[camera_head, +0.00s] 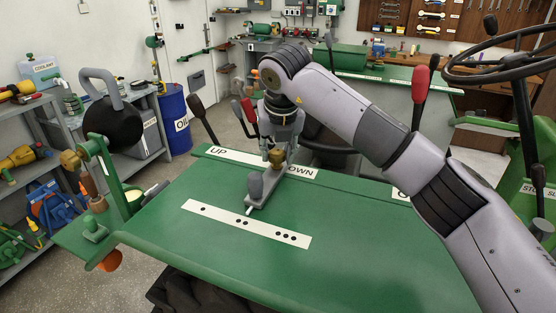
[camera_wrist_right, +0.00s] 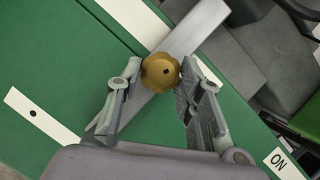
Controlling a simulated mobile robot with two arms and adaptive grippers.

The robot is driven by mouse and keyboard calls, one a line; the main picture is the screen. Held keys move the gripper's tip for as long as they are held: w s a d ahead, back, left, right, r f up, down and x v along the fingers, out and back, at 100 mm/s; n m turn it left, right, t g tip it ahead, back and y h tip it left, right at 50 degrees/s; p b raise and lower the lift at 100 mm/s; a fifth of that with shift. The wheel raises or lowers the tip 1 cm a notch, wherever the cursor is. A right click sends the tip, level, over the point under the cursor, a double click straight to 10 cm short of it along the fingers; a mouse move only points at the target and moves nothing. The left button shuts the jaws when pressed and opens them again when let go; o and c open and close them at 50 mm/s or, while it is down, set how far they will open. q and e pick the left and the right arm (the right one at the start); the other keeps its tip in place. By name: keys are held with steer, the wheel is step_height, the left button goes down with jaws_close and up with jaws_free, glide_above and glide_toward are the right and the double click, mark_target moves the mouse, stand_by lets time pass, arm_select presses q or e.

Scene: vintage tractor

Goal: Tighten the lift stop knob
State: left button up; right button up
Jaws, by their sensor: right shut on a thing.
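The lift stop knob is a brass, lobed knob (camera_head: 276,157) on a grey metal bar (camera_head: 263,197) that lies across the green panel (camera_head: 330,220). My right gripper (camera_head: 279,148) comes down over it from above. In the right wrist view the brass knob (camera_wrist_right: 160,72) sits between the two fingertips of my right gripper (camera_wrist_right: 159,74), which is shut on it. A dark square mark shows on the knob's top. A dark grey rounded handle (camera_head: 256,187) stands on the bar nearer me. My left gripper is not in view.
A white strip with black dots (camera_head: 245,223) and an UP/DOWN label (camera_head: 235,157) flank the bar. Red-topped levers (camera_head: 249,110) and a black lever (camera_head: 203,119) stand behind. A steering wheel (camera_head: 500,68) is at upper right. The near panel is clear.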

steer(key=m+h+b, duration=0.1)
steer(key=m+b, duration=0.1)
steer(key=m, duration=0.1)
steer(key=shift+a+m, duration=0.15)
steer(key=shift+m, duration=0.25)
steer(key=shift+a+m+h+b, duration=0.1)
steer(key=shift+m+h+b, duration=0.2)
steer(key=shift+m+h, duration=0.45)
steer(key=shift+w+r+m, duration=0.1)
steer(key=shift+r+m, duration=0.05)
steer(key=shift+m, duration=0.9)
steer(key=shift+a+r+m+g+h+p, duration=0.1)
steer(key=shift+m+g+h+p, duration=0.35)
steer(key=shift+m, duration=0.45)
steer(key=shift+w+r+m+h+p, duration=0.1)
steer(key=shift+m+h+p, duration=0.2)
steer(key=shift+m+p, duration=0.45)
steer(key=m+g+p, duration=0.1)
steer(key=m+p, duration=0.1)
steer(key=shift+w+a+p, duration=0.1)
steer(key=shift+p, duration=0.2)
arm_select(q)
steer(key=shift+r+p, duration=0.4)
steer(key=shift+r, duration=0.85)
arm_select(e)
steer(key=shift+m+h, duration=0.3)
steer(key=shift+m, duration=0.35)
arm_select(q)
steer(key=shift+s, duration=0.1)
